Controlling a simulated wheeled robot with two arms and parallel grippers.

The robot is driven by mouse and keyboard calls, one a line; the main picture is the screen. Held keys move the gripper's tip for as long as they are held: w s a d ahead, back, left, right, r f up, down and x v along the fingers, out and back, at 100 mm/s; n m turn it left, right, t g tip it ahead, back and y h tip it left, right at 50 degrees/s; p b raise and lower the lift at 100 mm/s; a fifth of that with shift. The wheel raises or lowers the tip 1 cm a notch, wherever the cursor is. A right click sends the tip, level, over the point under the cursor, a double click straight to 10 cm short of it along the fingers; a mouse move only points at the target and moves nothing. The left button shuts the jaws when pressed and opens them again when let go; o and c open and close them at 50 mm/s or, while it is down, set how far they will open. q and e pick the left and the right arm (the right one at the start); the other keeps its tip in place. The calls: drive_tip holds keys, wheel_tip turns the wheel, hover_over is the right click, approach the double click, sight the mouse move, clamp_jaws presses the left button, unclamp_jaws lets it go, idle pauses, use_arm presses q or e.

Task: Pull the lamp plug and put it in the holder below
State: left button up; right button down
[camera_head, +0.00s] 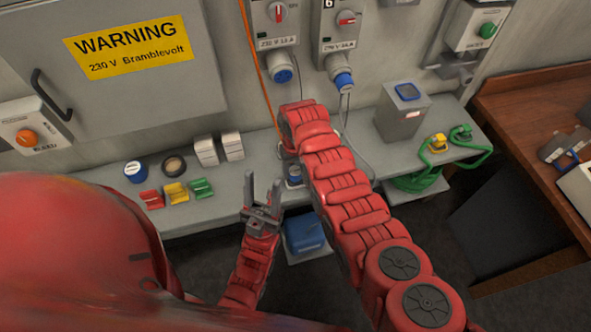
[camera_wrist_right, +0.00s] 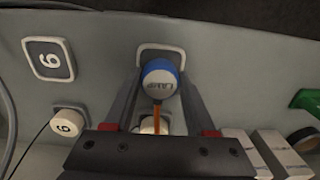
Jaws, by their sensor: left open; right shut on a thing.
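The lamp plug (camera_wrist_right: 160,80), blue and white with a LAMP label, is between the fingers of my right gripper (camera_wrist_right: 158,90), which is shut on it. Its orange cable (camera_head: 250,45) hangs from above. A pale square-framed holder (camera_wrist_right: 150,52) on the shelf lies under the plug in the wrist view; I cannot tell whether the plug touches it. In the head view, my right arm hides the right gripper, and a blue and white piece (camera_head: 294,176) shows beside the arm. The left wall socket (camera_head: 283,75) has no plug in it. My left gripper (camera_head: 262,192) is open and empty.
A blue plug (camera_head: 343,80) sits in the right wall socket. A blue box (camera_head: 304,233) is below.

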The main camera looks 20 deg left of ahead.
idle(0.6)
drive_tip(key=shift+f+b, duration=0.5)
drive_tip(key=shift+b, duration=0.05)
drive_tip(key=shift+c, duration=0.7)
unclamp_jaws()
drive_tip(key=shift+r, duration=0.1)
